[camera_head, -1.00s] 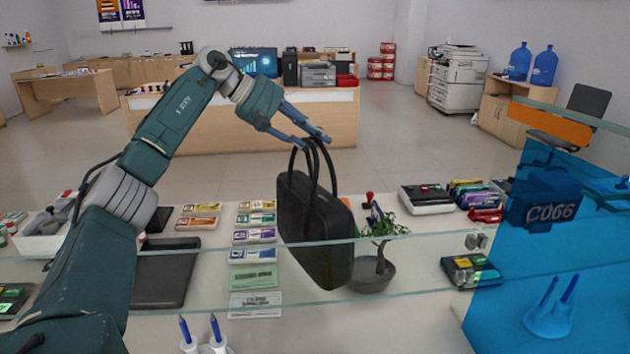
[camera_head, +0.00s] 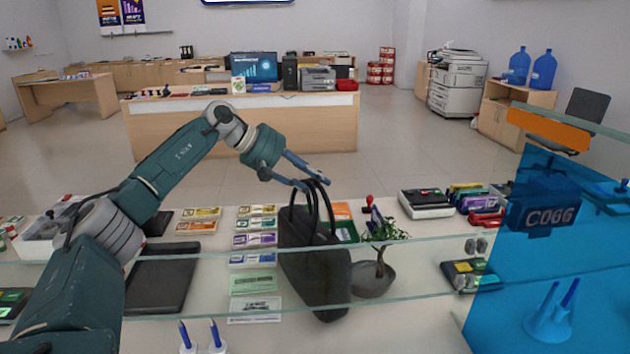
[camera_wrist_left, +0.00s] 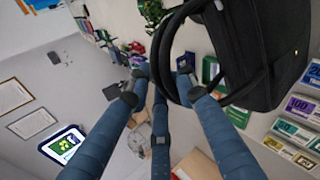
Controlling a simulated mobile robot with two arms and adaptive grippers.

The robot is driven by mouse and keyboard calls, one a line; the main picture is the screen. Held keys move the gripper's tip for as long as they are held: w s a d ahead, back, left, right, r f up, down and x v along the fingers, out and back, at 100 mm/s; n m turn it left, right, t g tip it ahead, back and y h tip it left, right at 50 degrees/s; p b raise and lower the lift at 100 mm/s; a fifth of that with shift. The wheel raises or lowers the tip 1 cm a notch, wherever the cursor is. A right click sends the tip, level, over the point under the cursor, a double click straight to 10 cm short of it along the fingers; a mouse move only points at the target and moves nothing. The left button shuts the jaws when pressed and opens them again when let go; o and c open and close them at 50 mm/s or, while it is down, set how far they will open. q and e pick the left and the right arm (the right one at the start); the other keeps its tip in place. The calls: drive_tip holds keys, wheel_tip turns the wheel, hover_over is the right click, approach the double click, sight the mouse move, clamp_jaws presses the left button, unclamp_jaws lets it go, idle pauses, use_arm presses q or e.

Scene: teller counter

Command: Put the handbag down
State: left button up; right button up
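The black handbag (camera_head: 312,265) is at the counter, behind the glass edge, slightly tilted, with its two handles upright. My left gripper (camera_head: 312,182) is above it, its fingers closed around the tops of the handles. In the left wrist view the handbag (camera_wrist_left: 265,45) fills the upper right, and the handle loops pass between the fingers of the left gripper (camera_wrist_left: 160,85). I cannot tell whether the bag's bottom touches the counter (camera_head: 395,325). My right gripper is not in view.
A potted plant (camera_head: 372,280) stands close to the bag's right side. Leaflet stacks (camera_head: 254,240) and a dark tray (camera_head: 162,277) lie to the left. An orange and green pack (camera_head: 343,212) is behind the bag. A blue panel (camera_head: 570,255) stands at the right.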

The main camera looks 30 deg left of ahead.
use_arm(q)
drive_tip(key=o, duration=0.5)
drive_tip(key=shift+o, duration=0.2)
